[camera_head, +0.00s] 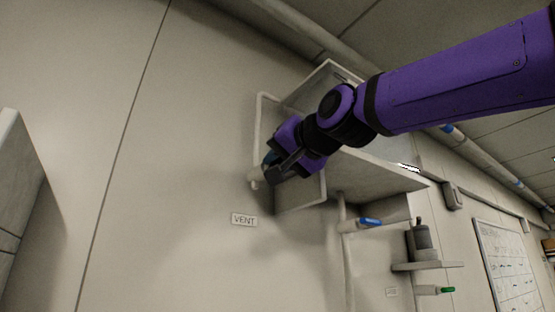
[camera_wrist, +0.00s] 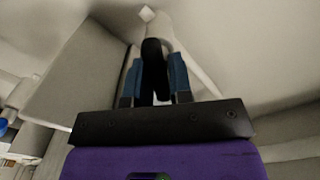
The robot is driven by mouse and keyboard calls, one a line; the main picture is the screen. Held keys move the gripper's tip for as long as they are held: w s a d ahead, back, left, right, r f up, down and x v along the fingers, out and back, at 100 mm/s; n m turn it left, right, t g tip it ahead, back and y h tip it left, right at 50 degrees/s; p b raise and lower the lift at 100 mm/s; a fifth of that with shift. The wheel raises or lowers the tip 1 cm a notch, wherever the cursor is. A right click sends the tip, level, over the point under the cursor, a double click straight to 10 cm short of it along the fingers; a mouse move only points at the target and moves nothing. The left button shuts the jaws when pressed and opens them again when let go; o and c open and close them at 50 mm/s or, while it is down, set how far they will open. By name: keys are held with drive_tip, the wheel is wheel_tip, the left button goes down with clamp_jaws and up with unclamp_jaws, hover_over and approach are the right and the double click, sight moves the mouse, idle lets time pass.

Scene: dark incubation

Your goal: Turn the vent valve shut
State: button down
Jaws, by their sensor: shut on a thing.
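The vent valve sits on a thin pale pipe (camera_head: 258,135) on the wall, left of a wall cabinet. A "VENT" label (camera_head: 244,220) is on the wall below it. My gripper (camera_head: 273,168) is at the lower end of this pipe and hides most of the valve in the head view. In the wrist view, my gripper (camera_wrist: 156,82) has its two blue-padded fingers shut on a dark upright handle (camera_wrist: 152,62). The pale pipe (camera_wrist: 192,58) runs just behind the handle. How far the handle is turned I cannot tell.
The open-fronted cabinet (camera_head: 378,172) is close to the right of my gripper. Below it are a pipe valve with a blue handle (camera_head: 370,222), a shelf (camera_head: 428,266) with a grey canister (camera_head: 421,240), and a green-handled valve (camera_head: 446,290).

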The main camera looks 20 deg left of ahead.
drive_tip(key=m, duration=0.6)
drive_tip(key=shift+w+d+f+m, duration=0.1)
drive_tip(key=shift+w+f+m, duration=0.1)
drive_tip(key=shift+m, duration=0.1)
drive_tip(key=m, duration=0.5)
drive_tip(key=shift+f, duration=0.15)
drive_tip(key=shift+m, duration=0.3)
drive_tip(key=c, duration=1.1)
unclamp_jaws()
drive_tip(key=shift+s+d, duration=0.1)
drive_tip(key=shift+s, duration=0.05)
drive_tip(key=v, duration=1)
drive_tip(key=shift+s+d, duration=0.2)
